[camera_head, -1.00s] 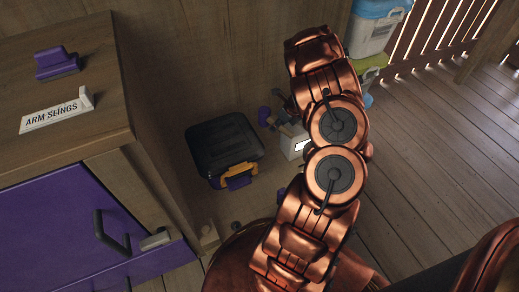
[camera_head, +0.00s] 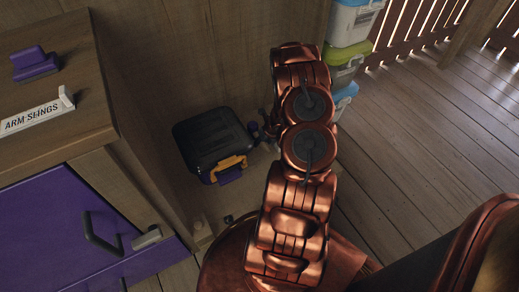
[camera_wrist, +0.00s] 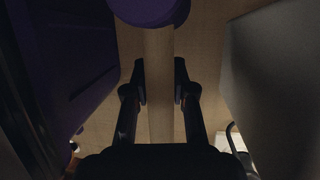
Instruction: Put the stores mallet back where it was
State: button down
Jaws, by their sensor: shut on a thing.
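The mallet shows in the wrist view as a round purple head (camera_wrist: 146,10) at the top and a pale wooden handle (camera_wrist: 160,110) running down the middle. My gripper (camera_wrist: 160,84) has one dark finger on each side of the handle and is shut on it. In the head view a small purple end (camera_head: 253,127), likely the mallet head, shows beside my arm, just right of the black case. Most of my gripper and the handle are hidden behind my arm there.
A black lidded case (camera_head: 212,140) with a yellow and purple latch stands on the floor beside the purple-fronted cabinet (camera_head: 60,225). An "ARM SLINGS" label (camera_head: 35,115) and a purple piece (camera_head: 35,62) lie on top. Stacked lidded bins (camera_head: 350,25) stand behind. Floor at right is clear.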

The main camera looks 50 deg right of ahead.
jog(key=shift+f+b, duration=0.65)
jog(key=shift+f, duration=1.7)
jog(key=shift+f, duration=0.2)
jog(key=c, duration=1)
grip_release()
jog(key=shift+o, duration=0.2)
jog(key=shift+r, duration=0.1)
jog(key=shift+s+r, duration=0.1)
jog(key=shift+r, duration=0.45)
jog(key=p+v, duration=0.3)
jog(key=v, duration=0.8)
